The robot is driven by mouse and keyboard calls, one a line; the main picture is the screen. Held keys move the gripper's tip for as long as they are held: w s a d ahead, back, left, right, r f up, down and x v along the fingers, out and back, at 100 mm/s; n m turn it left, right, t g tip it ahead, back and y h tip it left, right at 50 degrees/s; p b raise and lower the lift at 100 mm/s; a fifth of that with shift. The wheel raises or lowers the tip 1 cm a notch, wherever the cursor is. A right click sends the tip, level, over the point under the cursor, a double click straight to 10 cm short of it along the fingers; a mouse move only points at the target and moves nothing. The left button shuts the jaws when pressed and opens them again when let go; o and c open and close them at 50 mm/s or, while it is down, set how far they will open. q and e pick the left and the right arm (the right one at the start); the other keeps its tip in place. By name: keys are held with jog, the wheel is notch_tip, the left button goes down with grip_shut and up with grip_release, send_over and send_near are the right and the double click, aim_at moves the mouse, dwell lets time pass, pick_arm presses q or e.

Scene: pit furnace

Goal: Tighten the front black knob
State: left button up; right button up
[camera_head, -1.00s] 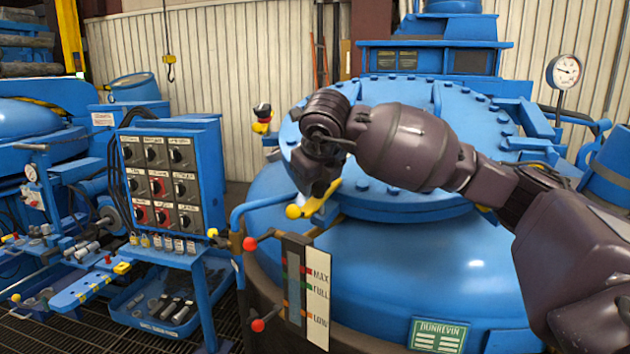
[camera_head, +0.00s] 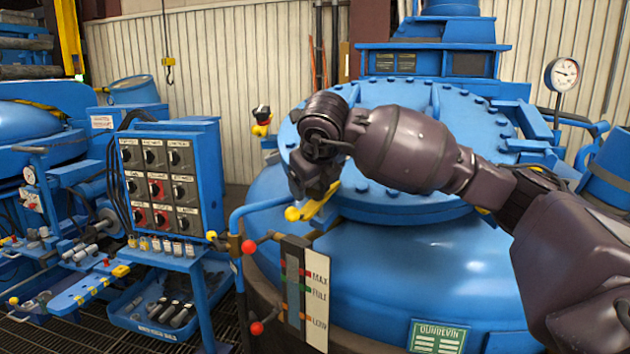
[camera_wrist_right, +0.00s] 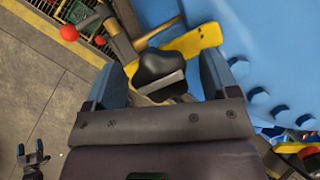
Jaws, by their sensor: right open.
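The front black knob (camera_wrist_right: 160,70) sits on a yellow bar (camera_wrist_right: 190,52) in the right wrist view. My right gripper (camera_wrist_right: 162,82) is open, with one bluish finger on each side of the knob. I cannot tell whether either finger touches it. In the head view my right gripper (camera_head: 300,190) points down at the front left rim of the blue furnace lid (camera_head: 400,120) and hides this knob. A small dark two-pronged shape, apparently my left gripper (camera_wrist_right: 33,158), shows at the lower left of the wrist view, too small to read its state.
Another black knob (camera_head: 262,111) stands on a yellow and red mount farther back. Red-balled levers (camera_head: 249,247) and a level gauge stand in front. A control panel (camera_head: 160,180) stands left.

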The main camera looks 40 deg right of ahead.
jog(key=v, duration=1)
jog(key=shift+s+a+r+p, duration=0.15)
jog(key=shift+s+r+p, duration=0.05)
jog(key=shift+r+p, duration=0.15)
